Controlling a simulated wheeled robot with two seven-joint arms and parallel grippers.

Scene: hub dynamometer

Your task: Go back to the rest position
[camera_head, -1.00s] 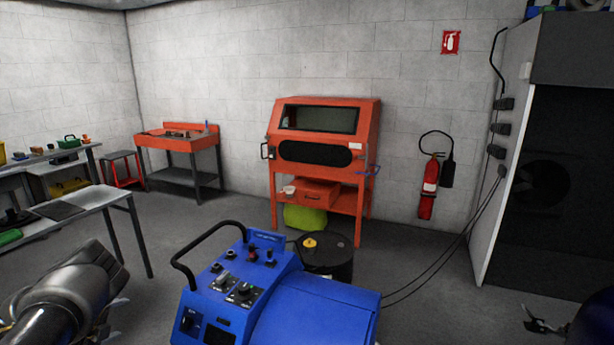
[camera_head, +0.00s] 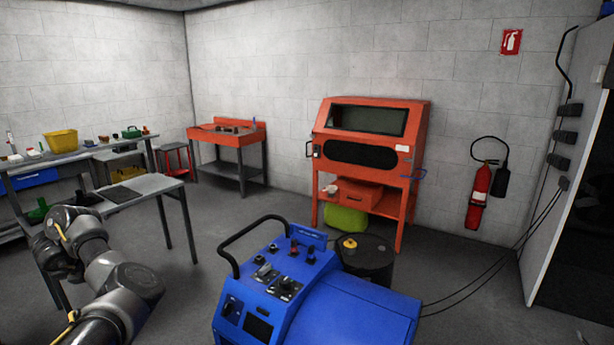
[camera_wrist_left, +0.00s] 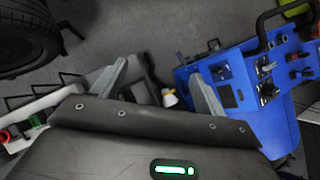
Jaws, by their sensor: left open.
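My left gripper (camera_wrist_left: 158,72) shows in the left wrist view with its two grey fingers spread apart and nothing between them. Beyond the fingers in that view is the blue machine (camera_wrist_left: 235,80) with its control panel, on the right. In the head view my left arm (camera_head: 110,275) comes in at the lower left, bent; its fingers cannot be made out there. My right gripper is not in view.
The blue machine (camera_head: 350,315) with a black handle stands at the front centre, a dark drum (camera_head: 372,265) behind it. A grey table (camera_head: 150,187) is near my left arm. An orange cabinet (camera_head: 410,150) stands at the wall. A tyre (camera_wrist_left: 30,40) is in the wrist view.

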